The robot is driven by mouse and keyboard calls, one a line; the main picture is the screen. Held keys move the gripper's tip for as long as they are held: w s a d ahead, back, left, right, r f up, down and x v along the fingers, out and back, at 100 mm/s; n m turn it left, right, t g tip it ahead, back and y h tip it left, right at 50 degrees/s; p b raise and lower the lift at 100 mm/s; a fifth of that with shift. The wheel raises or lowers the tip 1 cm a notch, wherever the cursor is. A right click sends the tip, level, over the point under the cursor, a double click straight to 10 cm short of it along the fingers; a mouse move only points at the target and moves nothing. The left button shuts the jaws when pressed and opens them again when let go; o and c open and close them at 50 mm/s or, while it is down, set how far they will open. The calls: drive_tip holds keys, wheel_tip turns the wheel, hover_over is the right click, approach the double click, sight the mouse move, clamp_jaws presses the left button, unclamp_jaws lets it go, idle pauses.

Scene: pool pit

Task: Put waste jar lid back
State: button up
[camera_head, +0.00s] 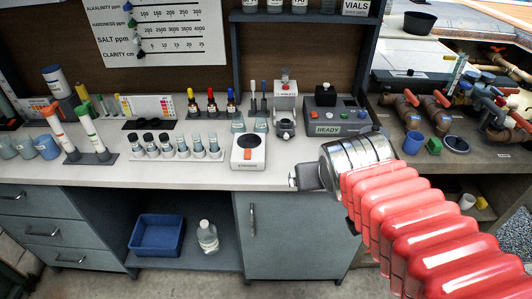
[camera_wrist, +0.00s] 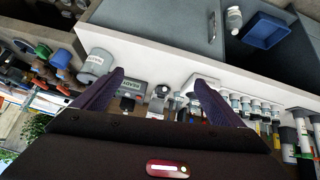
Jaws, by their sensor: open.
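My gripper (camera_wrist: 157,76) is open, with its two dark fingers spread wide in the wrist view and nothing between the tips. A grey jar with a light label (camera_wrist: 98,62), likely the waste jar, stands on the counter beside the left finger in that view. My arm covers that part of the counter in the head view. A round dark blue disc-like piece (camera_head: 456,144), possibly a lid or dish, lies on the right-hand bench. I cannot tell for sure which piece is the waste jar lid.
A blue cup (camera_head: 413,142) and a green piece (camera_head: 434,145) stand near the disc. Vials (camera_head: 182,146) are racked left. Pipes and valves crowd the right.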

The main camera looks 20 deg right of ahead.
drive_tip(key=s+a+f+n+g+y, duration=0.1)
drive_tip(key=s+a+n+g+y, duration=0.1)
drive_tip(key=s+a, duration=0.4)
drive_tip(key=a, duration=0.2)
drive_tip(key=shift+s+a+y, duration=0.2)
drive_tip(key=shift+a+y, duration=0.15)
drive_tip(key=shift+y, duration=0.05)
idle(0.6)
